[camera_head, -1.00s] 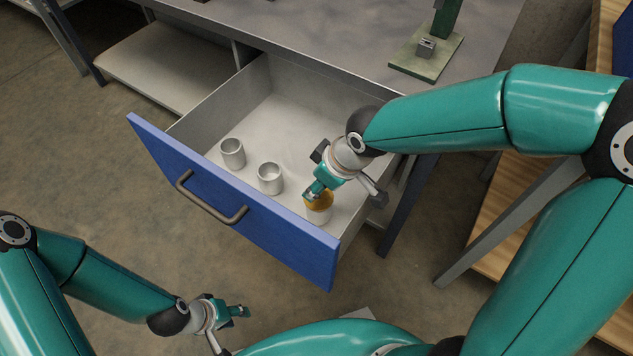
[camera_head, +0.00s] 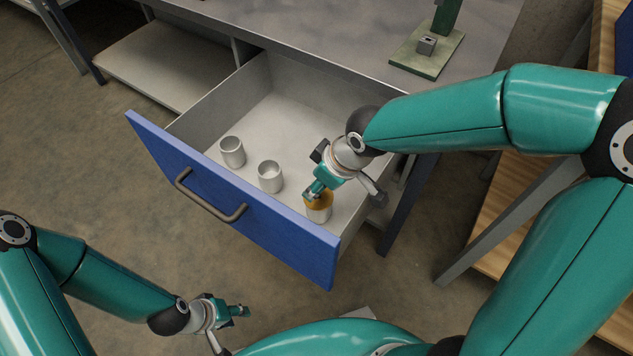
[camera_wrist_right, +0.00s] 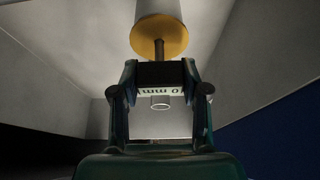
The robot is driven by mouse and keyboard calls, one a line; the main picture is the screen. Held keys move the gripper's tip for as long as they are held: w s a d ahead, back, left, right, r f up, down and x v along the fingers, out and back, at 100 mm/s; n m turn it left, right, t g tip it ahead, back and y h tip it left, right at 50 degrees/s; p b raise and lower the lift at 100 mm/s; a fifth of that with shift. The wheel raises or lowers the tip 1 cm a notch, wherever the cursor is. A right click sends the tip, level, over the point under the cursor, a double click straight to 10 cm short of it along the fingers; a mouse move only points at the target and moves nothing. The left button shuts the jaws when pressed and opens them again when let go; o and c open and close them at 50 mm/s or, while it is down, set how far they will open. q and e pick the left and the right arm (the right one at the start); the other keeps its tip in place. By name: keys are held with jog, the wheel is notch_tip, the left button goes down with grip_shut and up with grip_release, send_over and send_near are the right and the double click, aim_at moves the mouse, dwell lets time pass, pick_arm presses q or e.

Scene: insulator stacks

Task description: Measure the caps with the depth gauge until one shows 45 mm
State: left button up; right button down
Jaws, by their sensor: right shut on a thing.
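My right gripper (camera_head: 311,192) is shut on the depth gauge (camera_wrist_right: 159,91), over the near right corner of the open drawer. The gauge has a dark body with a white readout showing upside-down text with "0" and "mm"; any other digit is unclear. Its thin rod runs to an orange disc (camera_wrist_right: 159,36). The disc covers the mouth of a pale cap (camera_wrist_right: 157,7), which also shows in the head view (camera_head: 319,215); the inside is hidden. Two more open grey caps (camera_head: 233,157) (camera_head: 271,184) stand upright in the drawer. My left gripper (camera_head: 240,311) hangs outside, lower left, too small to read.
The drawer's blue front (camera_head: 235,205) with its handle (camera_head: 210,200) lies between my left arm and the caps. The drawer's back is clear. A green stand (camera_head: 425,62) is on the bench above. A wooden shelf is at the right.

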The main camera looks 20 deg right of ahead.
jog(key=shift+f, duration=0.3)
jog(key=c, duration=0.5)
grip_release()
